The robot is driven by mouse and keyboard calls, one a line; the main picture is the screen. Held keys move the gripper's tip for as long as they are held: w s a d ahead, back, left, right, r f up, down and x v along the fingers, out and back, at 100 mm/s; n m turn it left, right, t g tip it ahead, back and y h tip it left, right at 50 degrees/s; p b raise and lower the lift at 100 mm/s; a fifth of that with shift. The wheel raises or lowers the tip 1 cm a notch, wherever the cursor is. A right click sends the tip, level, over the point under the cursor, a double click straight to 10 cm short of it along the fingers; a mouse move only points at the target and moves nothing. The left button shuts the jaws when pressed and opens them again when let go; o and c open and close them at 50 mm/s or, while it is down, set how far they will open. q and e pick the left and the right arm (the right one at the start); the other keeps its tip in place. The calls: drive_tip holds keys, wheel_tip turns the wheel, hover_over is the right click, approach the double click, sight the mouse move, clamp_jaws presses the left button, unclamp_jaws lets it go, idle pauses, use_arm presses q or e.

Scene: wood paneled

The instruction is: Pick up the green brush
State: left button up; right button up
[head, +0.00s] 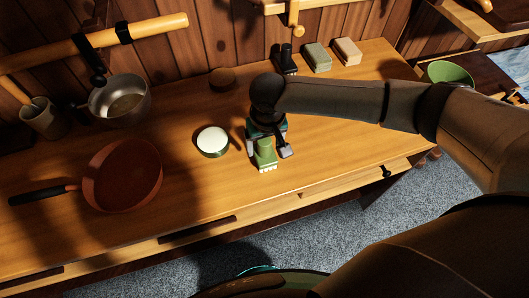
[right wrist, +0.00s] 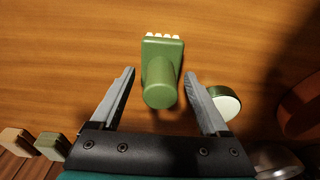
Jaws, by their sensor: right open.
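The green brush (head: 265,156) stands on the wooden counter, with its pale bristle tufts toward the counter's front edge in the head view. In the right wrist view the green brush (right wrist: 161,75) shows its round handle end toward the camera and its white tufts at the top. My right gripper (head: 267,150) is above and around it in the head view. In the right wrist view my right gripper (right wrist: 160,83) is open, one finger on each side of the brush, with gaps between. My left gripper is not in view.
A green tin with a white top (head: 213,141) sits just left of the brush. A brown pan (head: 122,176) and a metal pot (head: 119,103) are further left. Green (head: 317,57) and tan (head: 346,51) blocks stand at the back. The counter right of the brush is clear.

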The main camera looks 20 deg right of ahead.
drive_tip(key=shift+f, duration=0.2)
clamp_jaws()
idle(0.6)
